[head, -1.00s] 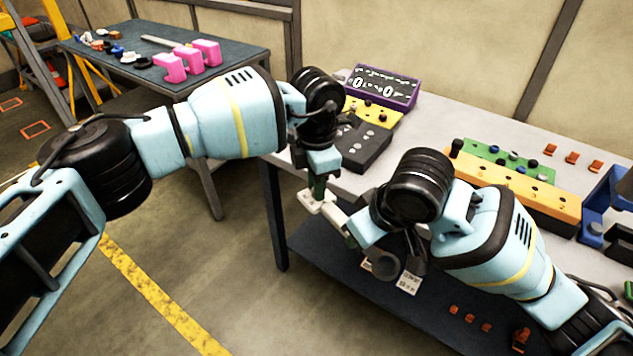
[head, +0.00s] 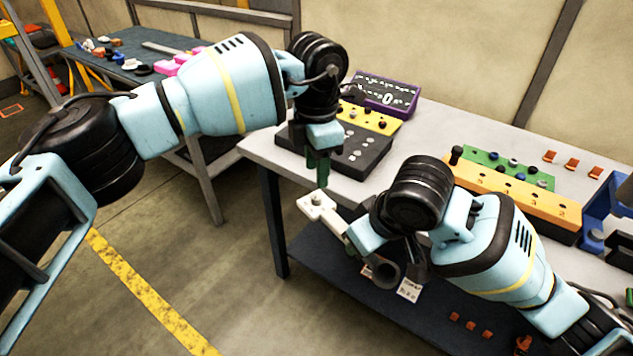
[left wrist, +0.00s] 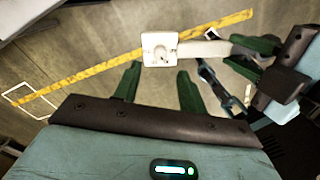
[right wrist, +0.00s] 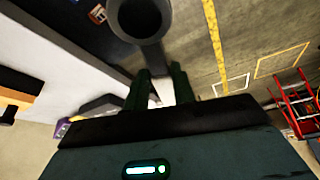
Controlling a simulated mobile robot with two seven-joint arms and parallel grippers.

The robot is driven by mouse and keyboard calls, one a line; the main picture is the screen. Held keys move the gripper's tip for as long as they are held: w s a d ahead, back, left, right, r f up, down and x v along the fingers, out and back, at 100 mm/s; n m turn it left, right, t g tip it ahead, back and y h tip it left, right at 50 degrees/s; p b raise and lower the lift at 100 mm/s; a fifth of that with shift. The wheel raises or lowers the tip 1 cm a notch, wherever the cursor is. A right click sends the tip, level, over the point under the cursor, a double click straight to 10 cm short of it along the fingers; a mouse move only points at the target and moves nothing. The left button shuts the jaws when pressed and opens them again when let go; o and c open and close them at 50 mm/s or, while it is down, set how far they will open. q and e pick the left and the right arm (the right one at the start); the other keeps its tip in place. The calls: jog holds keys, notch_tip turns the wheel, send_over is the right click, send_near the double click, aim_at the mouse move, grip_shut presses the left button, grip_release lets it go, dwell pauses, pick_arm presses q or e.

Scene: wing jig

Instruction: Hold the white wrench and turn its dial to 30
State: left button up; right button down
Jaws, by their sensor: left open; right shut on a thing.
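The white wrench (head: 316,203) is held out past the table's front edge, its square head to the left and its handle running right to my right gripper (head: 348,238). The right gripper is shut on the handle. In the left wrist view the wrench head (left wrist: 150,42) shows a small round dial (left wrist: 161,55); its setting is too small to read. My left gripper (head: 318,172) is open, pointing down just above the wrench head and apart from it. Its two green fingers (left wrist: 158,88) show empty. In the right wrist view the right fingers (right wrist: 160,88) mostly hide the handle.
On the table (head: 425,130) stand a purple display box (head: 385,93), a dark panel (head: 365,150) and a yellow-orange block with knobs (head: 515,193). A dark lower shelf (head: 330,265) lies beneath. A blue-grey side table (head: 120,45) with pink pieces stands at back left.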

pick_arm(q)
jog(key=shift+r, duration=2.8)
jog(key=shift+f, duration=0.1)
